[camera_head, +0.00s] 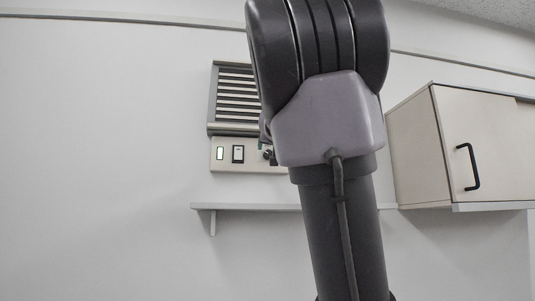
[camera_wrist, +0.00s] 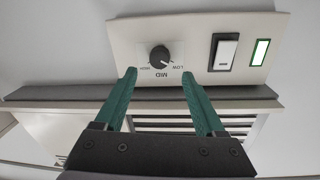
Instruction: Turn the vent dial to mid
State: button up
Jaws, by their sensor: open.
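The vent dial (camera_wrist: 160,55) is a round black knob on a pale wall panel (camera_wrist: 130,36). In the wrist view its labels HIGH, MID and LOW appear upside down below it, with HIGH at left and LOW at right. A small pale mark on the knob seems to face the lower right, towards LOW; its exact setting is hard to read. My gripper (camera_wrist: 159,74) has green fingers, open and empty. Their tips lie either side of the MID label, just below the dial in the picture, apart from the knob. In the head view my arm hides most of the gripper.
A slatted vent (camera_head: 237,92) is above the panel. A wall shelf (camera_head: 245,206) runs below it, and a cabinet (camera_head: 465,140) hangs at right. The left wall is clear.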

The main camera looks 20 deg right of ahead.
aim_at(269, 154)
jog(key=x, duration=0.5)
jog(key=shift+w+d, duration=0.2)
jog(key=shift+w, duration=0.1)
grip_shut()
